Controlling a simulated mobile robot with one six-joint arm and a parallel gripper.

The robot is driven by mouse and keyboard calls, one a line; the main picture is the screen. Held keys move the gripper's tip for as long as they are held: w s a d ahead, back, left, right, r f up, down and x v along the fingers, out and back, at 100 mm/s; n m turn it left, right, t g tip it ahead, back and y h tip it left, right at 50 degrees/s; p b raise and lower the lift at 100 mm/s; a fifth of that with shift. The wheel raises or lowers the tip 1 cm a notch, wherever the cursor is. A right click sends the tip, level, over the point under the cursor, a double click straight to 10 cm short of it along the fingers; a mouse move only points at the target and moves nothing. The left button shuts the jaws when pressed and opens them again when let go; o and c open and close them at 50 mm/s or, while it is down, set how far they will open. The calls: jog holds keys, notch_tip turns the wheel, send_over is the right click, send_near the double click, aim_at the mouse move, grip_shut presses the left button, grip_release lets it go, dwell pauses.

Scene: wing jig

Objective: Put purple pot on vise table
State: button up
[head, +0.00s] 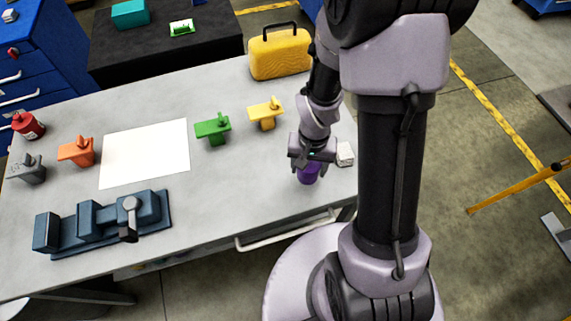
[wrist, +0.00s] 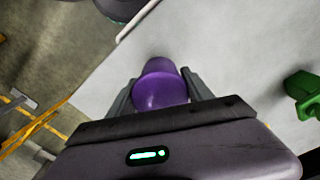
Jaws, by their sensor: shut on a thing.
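The purple pot (head: 308,174) is at the right end of the grey table, below my gripper (head: 311,156) in the head view. In the wrist view the purple pot (wrist: 160,86) sits between the two fingers of my gripper (wrist: 160,88), which are shut on it. I cannot tell whether the pot touches the table top. The vise table (head: 215,170) is the long grey work table, with a blue vise (head: 105,222) at its front left.
A green part (head: 212,129), a yellow part (head: 265,114) and a yellow case (head: 280,52) stand on the table. A white sheet (head: 145,152), an orange part (head: 76,152) and a red can (head: 28,125) are further left. The table's middle front is clear.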

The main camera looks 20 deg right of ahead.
jog(key=w+a, duration=0.3)
jog(key=a, duration=0.1)
jog(key=shift+w+f+b, duration=0.35)
jog(key=shift+f, duration=0.05)
notch_tip(320, 180, down, 4)
jog(key=shift+r+b, duration=0.25)
jog(key=shift+b, duration=0.65)
jog(key=shift+r, duration=0.15)
jog(key=o, duration=1.5)
